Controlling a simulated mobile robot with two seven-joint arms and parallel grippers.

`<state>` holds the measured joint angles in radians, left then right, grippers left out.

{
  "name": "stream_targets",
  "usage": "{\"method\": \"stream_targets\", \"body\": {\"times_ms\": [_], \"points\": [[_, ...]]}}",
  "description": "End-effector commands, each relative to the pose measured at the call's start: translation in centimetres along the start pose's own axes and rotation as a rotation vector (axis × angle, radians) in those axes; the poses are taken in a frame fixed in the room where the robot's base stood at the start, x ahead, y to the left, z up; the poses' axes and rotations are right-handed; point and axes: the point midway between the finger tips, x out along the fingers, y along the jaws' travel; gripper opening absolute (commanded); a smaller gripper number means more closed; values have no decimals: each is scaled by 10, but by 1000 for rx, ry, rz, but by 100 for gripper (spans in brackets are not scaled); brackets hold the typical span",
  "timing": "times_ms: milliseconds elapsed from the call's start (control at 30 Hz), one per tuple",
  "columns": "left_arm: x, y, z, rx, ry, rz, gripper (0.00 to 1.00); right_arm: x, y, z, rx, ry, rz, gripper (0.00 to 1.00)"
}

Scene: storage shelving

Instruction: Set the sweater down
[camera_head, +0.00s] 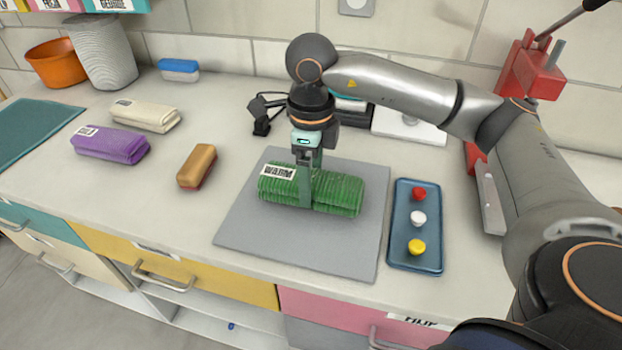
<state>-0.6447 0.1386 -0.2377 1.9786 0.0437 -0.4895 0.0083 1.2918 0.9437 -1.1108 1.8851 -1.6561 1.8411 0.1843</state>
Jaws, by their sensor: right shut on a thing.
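The sweater (340,194) is a green, ribbed, folded bundle with a white label reading "WARM" at its upper left. It is over the grey mat (260,245) on the counter, and I cannot tell whether its underside touches the mat. My right gripper (307,198) comes down from above and is shut on the sweater near its middle, with one finger showing in front of it. The other finger is mostly hidden. My left gripper is not in view.
A blue tray (428,259) with red, white and yellow knobs lies right of the mat. A brown brush-like block (197,166), purple bundle (110,145) and cream bundle (146,116) lie to the left. A red device (529,68) stands at the right. The counter's front left is clear.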

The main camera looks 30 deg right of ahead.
Motion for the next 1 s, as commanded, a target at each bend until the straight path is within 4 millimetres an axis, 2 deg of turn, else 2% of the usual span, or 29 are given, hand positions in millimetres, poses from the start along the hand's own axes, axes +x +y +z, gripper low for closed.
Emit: {"method": "stream_targets", "body": {"times_ms": [100, 467, 500, 633, 667, 1000], "points": [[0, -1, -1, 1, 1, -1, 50, 8, 0, 0, 0, -2, -1, 8], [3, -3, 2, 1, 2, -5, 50, 13, 0, 1, 1, -3, -2, 8], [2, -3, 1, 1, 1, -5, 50, 13, 0, 0, 1, -2, -1, 84], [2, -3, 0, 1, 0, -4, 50, 12, 0, 0, 0, -1, -1, 99], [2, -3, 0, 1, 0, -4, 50, 12, 0, 0, 0, -1, -1, 100], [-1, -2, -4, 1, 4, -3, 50, 5, 0, 1, 1, -3, -2, 100]]}}
